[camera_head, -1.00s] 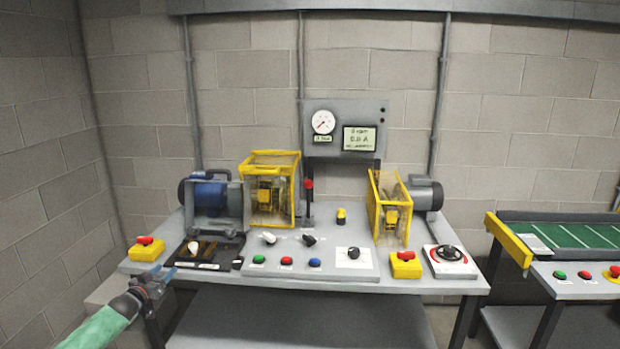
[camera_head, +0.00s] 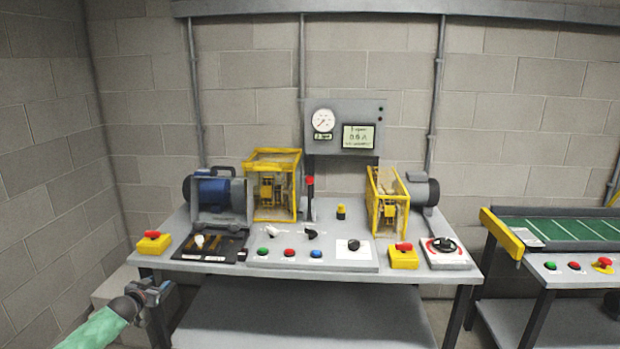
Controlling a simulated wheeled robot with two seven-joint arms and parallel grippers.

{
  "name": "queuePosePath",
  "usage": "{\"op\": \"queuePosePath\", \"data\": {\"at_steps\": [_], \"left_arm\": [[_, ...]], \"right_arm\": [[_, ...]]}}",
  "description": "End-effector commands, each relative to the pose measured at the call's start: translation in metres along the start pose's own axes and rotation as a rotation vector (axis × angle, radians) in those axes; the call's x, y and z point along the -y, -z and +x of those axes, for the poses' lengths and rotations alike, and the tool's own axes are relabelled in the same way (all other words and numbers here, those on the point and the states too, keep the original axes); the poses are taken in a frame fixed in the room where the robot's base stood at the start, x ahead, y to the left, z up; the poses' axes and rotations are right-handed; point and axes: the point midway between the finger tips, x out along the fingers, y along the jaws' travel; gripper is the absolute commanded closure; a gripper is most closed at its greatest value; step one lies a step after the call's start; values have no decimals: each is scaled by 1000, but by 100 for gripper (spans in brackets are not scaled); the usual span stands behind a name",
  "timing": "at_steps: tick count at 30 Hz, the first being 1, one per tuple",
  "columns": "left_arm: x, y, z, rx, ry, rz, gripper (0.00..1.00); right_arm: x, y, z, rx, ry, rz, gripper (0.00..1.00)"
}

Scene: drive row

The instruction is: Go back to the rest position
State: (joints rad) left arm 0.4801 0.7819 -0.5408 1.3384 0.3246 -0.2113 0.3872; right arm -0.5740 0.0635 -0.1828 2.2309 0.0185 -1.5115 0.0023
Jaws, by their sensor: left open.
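My left gripper (camera_head: 150,290) is at the lower left, in front of the workbench (camera_head: 215,277) and a little below its front left edge. It is open and holds nothing that I can see. My arm with a green sleeve comes in behind it from the bottom left. It looks clear of the bench top and of the controls on it. My right gripper is not in view.
The bench bears a yellow box with a red button (camera_head: 152,242) at left, a blue motor (camera_head: 214,194), yellow guards (camera_head: 272,186), a control panel (camera_head: 312,254) and a rotary switch (camera_head: 446,252). A green conveyor (camera_head: 565,232) stands at right.

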Motion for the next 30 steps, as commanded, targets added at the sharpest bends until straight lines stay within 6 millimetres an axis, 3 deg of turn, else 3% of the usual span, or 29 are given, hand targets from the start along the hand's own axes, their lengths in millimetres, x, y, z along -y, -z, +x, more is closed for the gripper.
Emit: {"op": "queuePosePath", "data": {"at_steps": [5,11,14,18,24,30], "left_arm": [[-8,0,-7,134,46,112,50],[-37,33,-27,290,98,257,50],[-70,44,-43,360,104,305,50],[-132,37,-80,471,87,346,50],[-216,3,-149,611,35,340,50],[-278,-35,-214,710,-21,282,50]], "right_arm": [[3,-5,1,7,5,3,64],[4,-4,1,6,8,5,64],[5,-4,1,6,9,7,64],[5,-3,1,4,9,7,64],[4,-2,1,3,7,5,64],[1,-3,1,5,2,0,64]]}}
